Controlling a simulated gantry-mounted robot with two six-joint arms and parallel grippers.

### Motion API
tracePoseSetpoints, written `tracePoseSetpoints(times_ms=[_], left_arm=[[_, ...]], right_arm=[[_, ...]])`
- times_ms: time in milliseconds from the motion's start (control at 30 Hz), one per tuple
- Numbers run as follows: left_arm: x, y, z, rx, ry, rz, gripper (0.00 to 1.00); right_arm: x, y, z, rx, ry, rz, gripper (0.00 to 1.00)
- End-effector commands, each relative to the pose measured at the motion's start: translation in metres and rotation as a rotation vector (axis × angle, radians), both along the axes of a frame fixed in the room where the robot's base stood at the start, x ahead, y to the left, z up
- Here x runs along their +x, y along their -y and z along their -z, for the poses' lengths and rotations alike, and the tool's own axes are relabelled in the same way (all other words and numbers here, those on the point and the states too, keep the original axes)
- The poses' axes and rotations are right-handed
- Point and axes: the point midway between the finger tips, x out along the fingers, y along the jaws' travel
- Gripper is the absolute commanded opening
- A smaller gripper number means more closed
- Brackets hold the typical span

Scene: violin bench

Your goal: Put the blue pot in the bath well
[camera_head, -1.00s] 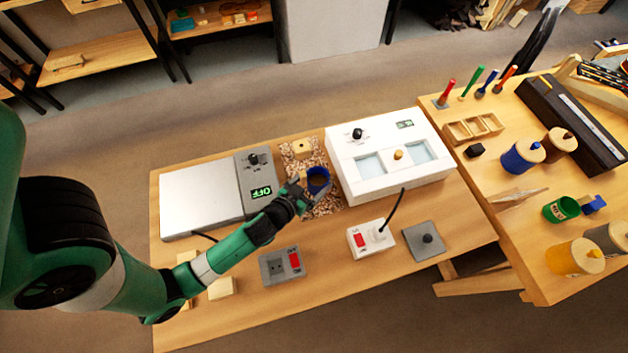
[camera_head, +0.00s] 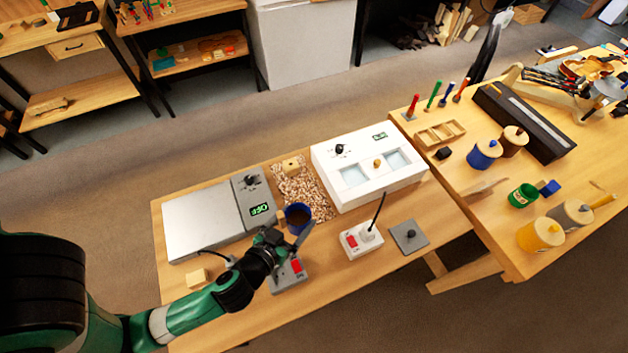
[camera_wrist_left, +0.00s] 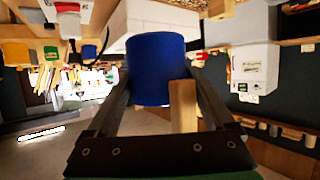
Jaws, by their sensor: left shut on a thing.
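The blue pot (camera_head: 297,217), open at the top with something dark brown inside, is held by my left gripper (camera_head: 289,236) at the near end of the chip patch. In the left wrist view the pot (camera_wrist_left: 155,68) is between the fingers, with a wooden handle-like piece (camera_wrist_left: 183,105) beside it. I cannot tell whether the jaws grip the pot's wall or this piece. The white bath unit (camera_head: 349,193) stands right of the pot; it has two square light wells (camera_head: 354,176), (camera_head: 396,158), a small knob between them and a black dial. My right gripper is out of view.
A flat plate unit reading OFF (camera_head: 204,222) is left of the wood chips (camera_head: 318,196). Nearer are a red-switch box (camera_head: 291,271), a socket box with a cable (camera_head: 358,243) and a grey plate (camera_head: 408,237). The right bench holds several lidded pots (camera_head: 484,155).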

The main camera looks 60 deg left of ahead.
Motion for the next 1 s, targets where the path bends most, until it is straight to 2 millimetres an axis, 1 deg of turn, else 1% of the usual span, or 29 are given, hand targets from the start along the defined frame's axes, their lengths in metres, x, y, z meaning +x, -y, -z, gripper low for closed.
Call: tracePoseSetpoints(times_ms=[267, 367, 433, 533, 600, 700, 800, 900, 967, 1000], left_arm=[[0.001, -0.001, -0.002, 0.0, 0.001, -0.004, 0.27], [0.008, -0.003, -0.008, 0.0, 0.004, -0.011, 0.27], [0.016, 0.001, -0.014, -0.001, 0.004, -0.008, 0.27], [0.035, 0.019, -0.02, -0.002, 0.005, 0.06, 0.27], [0.048, 0.038, -0.027, -0.002, 0.005, 0.15, 0.27], [0.059, 0.062, -0.035, -0.002, 0.004, 0.279, 0.27], [0.064, 0.083, -0.042, -0.002, 0.005, 0.402, 0.27], [0.065, 0.099, -0.044, -0.003, 0.003, 0.509, 0.27], [0.065, 0.1, -0.045, -0.001, 0.003, 0.551, 0.27], [0.065, 0.102, -0.068, 0.001, 0.001, 0.555, 0.27]], right_arm=[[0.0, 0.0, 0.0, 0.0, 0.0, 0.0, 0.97], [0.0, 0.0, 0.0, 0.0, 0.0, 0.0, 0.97], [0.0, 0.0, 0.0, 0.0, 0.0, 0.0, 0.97], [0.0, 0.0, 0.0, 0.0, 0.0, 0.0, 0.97], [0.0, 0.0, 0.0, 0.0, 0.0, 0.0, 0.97], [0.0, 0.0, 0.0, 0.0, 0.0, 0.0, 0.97], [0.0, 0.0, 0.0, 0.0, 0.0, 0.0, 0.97], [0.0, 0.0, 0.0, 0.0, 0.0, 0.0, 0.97], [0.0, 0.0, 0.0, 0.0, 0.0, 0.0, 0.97], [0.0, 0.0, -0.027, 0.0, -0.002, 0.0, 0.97]])
